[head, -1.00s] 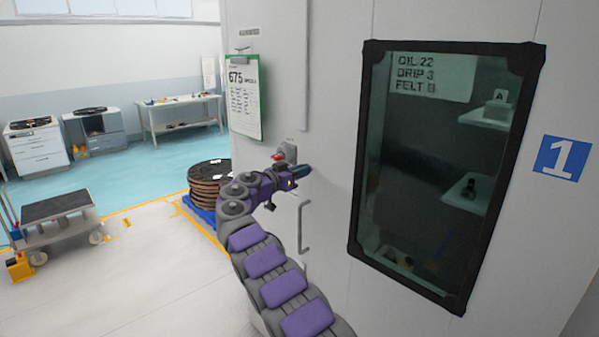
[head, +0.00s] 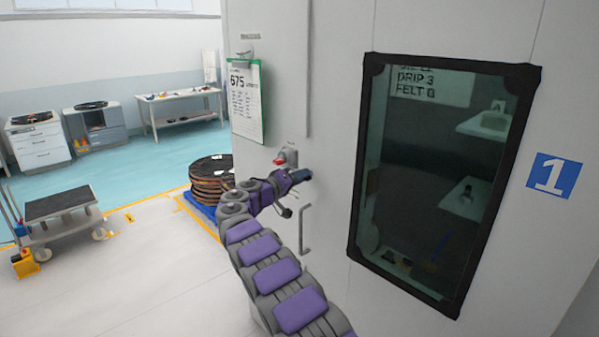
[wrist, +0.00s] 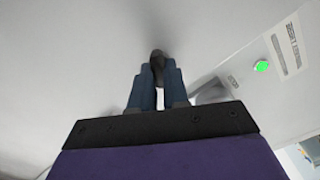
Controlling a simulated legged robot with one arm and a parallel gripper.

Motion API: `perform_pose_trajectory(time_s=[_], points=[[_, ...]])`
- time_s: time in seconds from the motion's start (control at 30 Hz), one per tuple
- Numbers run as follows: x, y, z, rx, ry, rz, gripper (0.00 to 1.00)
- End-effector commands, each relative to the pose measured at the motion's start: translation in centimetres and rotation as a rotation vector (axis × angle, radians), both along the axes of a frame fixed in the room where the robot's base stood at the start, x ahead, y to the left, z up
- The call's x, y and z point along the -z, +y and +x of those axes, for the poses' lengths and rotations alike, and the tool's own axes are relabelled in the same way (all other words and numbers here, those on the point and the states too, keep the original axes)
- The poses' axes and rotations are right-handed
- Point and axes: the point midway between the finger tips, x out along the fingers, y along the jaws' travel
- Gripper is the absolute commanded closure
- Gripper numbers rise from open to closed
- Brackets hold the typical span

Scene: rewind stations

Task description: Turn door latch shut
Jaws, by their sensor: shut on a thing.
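The white door (head: 335,150) has a dark-framed window and a grey pull handle (head: 304,229). My gripper (head: 304,175) is at the door face, above the pull handle. In the wrist view my gripper's two blue fingers (wrist: 158,85) are closed on a dark latch handle (wrist: 158,60), whose rounded end shows between the fingertips. Most of the latch is hidden by my fingers and wrist. A grey fitting with a red part (head: 285,157) sits on the wall just above and left of my gripper.
A clipboard (head: 245,100) hangs above the latch area. Stacked brown reels (head: 211,177) stand on a blue pallet behind my arm. A green light (wrist: 261,66) shows in the wrist view.

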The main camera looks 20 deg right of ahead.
Motion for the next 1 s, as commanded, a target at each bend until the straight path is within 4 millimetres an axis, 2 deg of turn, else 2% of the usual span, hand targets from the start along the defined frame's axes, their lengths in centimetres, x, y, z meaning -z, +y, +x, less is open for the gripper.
perform_pose_trajectory(time_s=[0.5, 1.0], points=[[0.05, 0.02, 0.14, -0.003, 0.414, -0.148, 1.0], [0.22, 0.02, 0.15, -0.002, 0.57, -0.207, 1.0]])
